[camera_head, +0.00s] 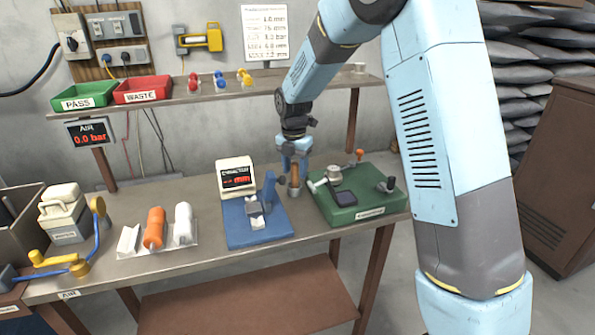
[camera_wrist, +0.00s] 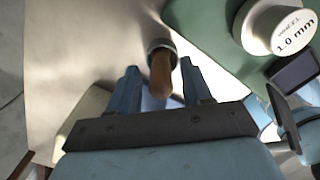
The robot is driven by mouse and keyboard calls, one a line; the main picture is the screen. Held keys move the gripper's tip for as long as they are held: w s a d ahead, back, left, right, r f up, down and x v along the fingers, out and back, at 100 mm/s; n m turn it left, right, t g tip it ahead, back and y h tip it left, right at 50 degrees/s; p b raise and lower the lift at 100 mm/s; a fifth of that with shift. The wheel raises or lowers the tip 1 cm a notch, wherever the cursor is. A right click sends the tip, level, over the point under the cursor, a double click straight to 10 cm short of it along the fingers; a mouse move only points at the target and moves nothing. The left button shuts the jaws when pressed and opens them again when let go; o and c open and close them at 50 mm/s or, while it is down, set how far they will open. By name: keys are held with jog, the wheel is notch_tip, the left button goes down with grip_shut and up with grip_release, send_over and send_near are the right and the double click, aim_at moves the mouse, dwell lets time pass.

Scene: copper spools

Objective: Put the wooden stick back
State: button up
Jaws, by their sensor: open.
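The wooden stick (camera_head: 295,173) is upright in the head view, between the blue fixture and the green board. Its lower end is in a small grey round holder (camera_head: 294,190). In the wrist view the brown stick (camera_wrist: 161,76) reaches from the dark ring of the holder (camera_wrist: 161,44) toward my gripper. My gripper (camera_head: 294,157) is above the stick, pointing down. In the wrist view its two blue fingers (camera_wrist: 160,72) are apart, one on each side of the stick. I see a gap beside each finger. The stick's top end is partly hidden by the gripper in the head view.
A blue fixture (camera_head: 240,231) with a display box (camera_head: 236,177) stands left of the holder. A green board (camera_head: 340,213) with knobs and a dark screen is close on the right. A white spool marked 1.0 mm (camera_wrist: 280,28) is near in the wrist view.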

notch_tip(320, 180, up, 6)
jog(key=shift+s+r, duration=0.1)
jog(key=shift+s, duration=0.05)
jog(key=shift+s+d+r, duration=0.1)
jog(key=shift+d+r, duration=0.1)
jog(key=shift+r, duration=0.1)
jog(key=s+d+r+m+t, duration=0.2)
jog(key=s+d+r+m, duration=1.1)
jog(key=s+m, duration=0.15)
jog(key=s+d+m+t, duration=0.1)
jog(key=s+d+m, duration=0.3)
jog(key=s+m, duration=0.3)
jog(key=s+d+m+t, duration=0.2)
jog(key=s+d+m, duration=0.2)
jog(key=s+m, duration=0.4)
jog(key=s, duration=0.4)
jog(key=shift+r, duration=0.2)
jog(key=shift+d+m, duration=0.1)
jog(key=shift+m, duration=0.15)
jog(key=shift+s, duration=0.15)
